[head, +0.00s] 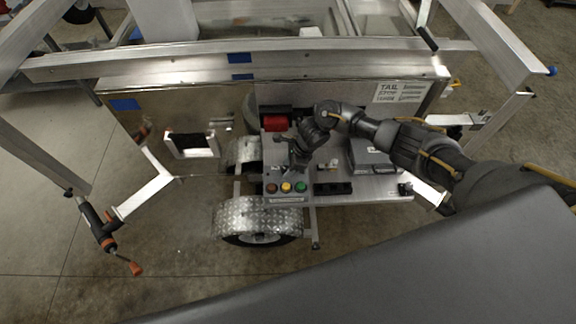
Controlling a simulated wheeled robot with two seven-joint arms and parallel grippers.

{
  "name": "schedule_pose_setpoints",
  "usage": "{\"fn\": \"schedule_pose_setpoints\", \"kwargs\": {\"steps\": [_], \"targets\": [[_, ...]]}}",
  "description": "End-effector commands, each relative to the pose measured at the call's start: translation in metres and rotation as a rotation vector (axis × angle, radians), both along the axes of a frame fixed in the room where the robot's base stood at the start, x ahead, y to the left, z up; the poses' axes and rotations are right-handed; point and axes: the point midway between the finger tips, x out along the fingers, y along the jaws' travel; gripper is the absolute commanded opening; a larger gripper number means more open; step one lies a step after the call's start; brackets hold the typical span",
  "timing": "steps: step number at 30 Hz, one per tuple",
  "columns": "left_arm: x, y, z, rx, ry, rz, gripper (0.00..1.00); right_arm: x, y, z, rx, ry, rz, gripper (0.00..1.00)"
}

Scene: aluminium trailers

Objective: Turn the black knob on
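My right arm reaches in from the right over the metal control panel (375,198). My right gripper (296,158) points down above the panel's left part, behind the row of coloured buttons. Its fingers are dark and small here, so I cannot tell whether they are open or touching anything. I cannot clearly make out the black knob; it may be hidden under the gripper. A small dark part (405,189) sits at the panel's right end, too small to identify. My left gripper is not in view.
Red (272,188), yellow (286,187) and green (300,187) buttons line the panel's front left. A black strip (333,188) lies beside them. A red block (275,123) and a grey box (371,155) stand farther back. A wheel fender (258,215) is in front.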

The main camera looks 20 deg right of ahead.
Motion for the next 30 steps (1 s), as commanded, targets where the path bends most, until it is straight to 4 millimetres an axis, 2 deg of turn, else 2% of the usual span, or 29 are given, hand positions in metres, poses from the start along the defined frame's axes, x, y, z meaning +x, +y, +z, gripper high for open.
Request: {"fn": "schedule_pose_setpoints", "kwargs": {"steps": [1, 7, 8, 20, 30], "targets": [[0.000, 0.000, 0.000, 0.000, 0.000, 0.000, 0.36, 0.000, 0.000, 0.000, 0.000, 0.000, 0.000, 0.35], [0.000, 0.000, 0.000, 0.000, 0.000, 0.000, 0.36, 0.000, 0.000, 0.000, 0.000, 0.000, 0.000, 0.08], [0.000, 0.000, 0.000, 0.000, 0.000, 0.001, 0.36, 0.000, 0.000, 0.000, 0.000, 0.000, 0.000, 0.07], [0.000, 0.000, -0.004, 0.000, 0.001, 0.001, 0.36, -0.002, 0.000, -0.001, 0.000, 0.000, -0.099, 0.07], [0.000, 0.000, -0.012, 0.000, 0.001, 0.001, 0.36, -0.004, 0.001, -0.001, 0.000, -0.001, -0.387, 0.07]]}}
